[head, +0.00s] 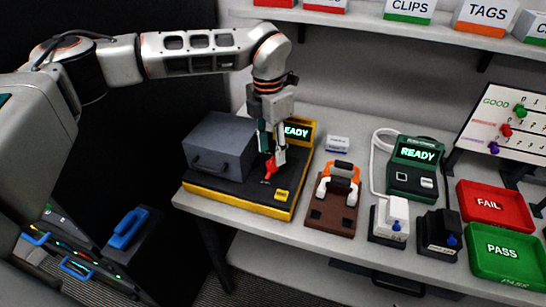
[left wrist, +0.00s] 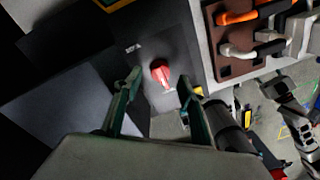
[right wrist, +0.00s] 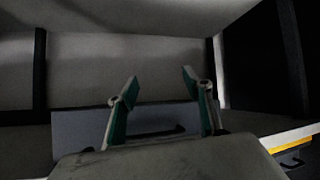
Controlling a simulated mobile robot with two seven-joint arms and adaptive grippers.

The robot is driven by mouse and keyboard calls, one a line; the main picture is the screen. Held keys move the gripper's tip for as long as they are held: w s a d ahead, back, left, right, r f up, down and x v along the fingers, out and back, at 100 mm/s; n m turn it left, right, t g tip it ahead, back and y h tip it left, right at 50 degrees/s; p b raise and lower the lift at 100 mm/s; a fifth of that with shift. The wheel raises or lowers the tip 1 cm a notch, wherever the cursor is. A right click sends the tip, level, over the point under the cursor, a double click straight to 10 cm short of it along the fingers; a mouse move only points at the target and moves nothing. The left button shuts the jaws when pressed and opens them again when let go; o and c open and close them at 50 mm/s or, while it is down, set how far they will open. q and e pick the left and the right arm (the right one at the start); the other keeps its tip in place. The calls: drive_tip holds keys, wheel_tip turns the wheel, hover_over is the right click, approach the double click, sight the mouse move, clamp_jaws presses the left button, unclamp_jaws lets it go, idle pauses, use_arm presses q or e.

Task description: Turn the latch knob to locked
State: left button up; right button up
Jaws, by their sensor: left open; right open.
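The red latch knob (head: 270,167) stands on the black top of the yellow-edged tester (head: 240,204), right of its grey box-like cover (head: 219,147). My left gripper (head: 271,155) is over the knob, pointing down. In the left wrist view the knob (left wrist: 161,71) shows between and beyond the open fingertips (left wrist: 158,78), with nothing held. A small label near the knob is too small to read. My right gripper (right wrist: 160,85) is open and empty in the right wrist view, facing a grey surface; it is not made out in the head view.
A brown cable fixture (head: 332,205) with orange and white parts is right of the tester. Beyond it are a green READY unit (head: 412,170), white and black connector blocks, a red FAIL tray (head: 494,206) and a green PASS tray (head: 506,252). A labelled shelf runs above.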

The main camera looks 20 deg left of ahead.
sight(272, 159)
use_arm(q)
drive_tip(key=shift+d+f, duration=0.1)
drive_tip(key=shift+f, duration=1.7)
drive_tip(key=c, duration=1.1)
